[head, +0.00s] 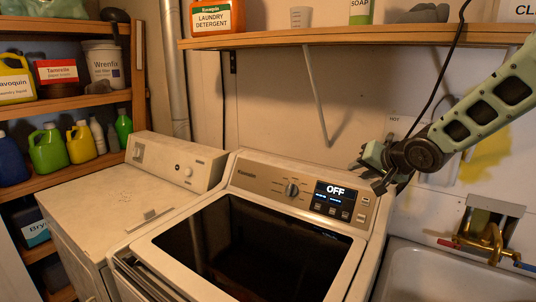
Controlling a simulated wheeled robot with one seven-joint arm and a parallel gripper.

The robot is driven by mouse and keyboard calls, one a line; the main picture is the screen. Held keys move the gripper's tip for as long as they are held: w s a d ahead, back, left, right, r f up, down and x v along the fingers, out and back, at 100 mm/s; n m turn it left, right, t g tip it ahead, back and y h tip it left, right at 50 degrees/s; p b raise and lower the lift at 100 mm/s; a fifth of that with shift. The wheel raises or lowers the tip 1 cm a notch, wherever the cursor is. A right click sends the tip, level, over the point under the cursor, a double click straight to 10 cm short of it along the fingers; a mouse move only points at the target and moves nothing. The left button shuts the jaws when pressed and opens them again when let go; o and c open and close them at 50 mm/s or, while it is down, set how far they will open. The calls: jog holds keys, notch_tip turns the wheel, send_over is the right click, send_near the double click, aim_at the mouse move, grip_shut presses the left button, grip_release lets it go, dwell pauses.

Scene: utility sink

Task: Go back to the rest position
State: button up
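My gripper (376,170) hangs in the air at the right, at the end of my arm that reaches in from the right edge. It is in front of the wall, just above and right of the washer's control panel (300,195). The fingers are small and dark in this view, and I cannot tell whether they are apart or closed. No held object can be made out. The panel's display (333,196) reads OFF, and a round knob (291,189) is left of it.
The washer (370,223) has a dark glass lid. A second white machine (95,203) stands left, beside shelves of bottles. A wall shelf (370,36) with detergent (215,18) runs above my gripper. A sink (450,275) with a brass faucet (492,240) is at lower right.

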jog(key=s+a+f+n+g+h, duration=0.1)
jog(key=s+a+f+n+g, duration=0.15)
jog(key=s+a, duration=0.4)
jog(key=s+a+f+n+g, duration=0.2)
jog(key=s+a+n, duration=0.1)
jog(key=s, duration=0.7)
jog(key=s+f+n+g+h+b, duration=0.1)
jog(key=s+f+n+g, duration=0.1)
jog(key=s, duration=1)
jog(key=s+f+n+g+h+b, duration=0.1)
jog(key=s+n+g, duration=0.3)
jog(key=s, duration=0.8)
jog(key=shift+a+f, duration=0.45)
jog(key=shift+f, duration=0.2)
jog(key=shift+c, duration=0.3)
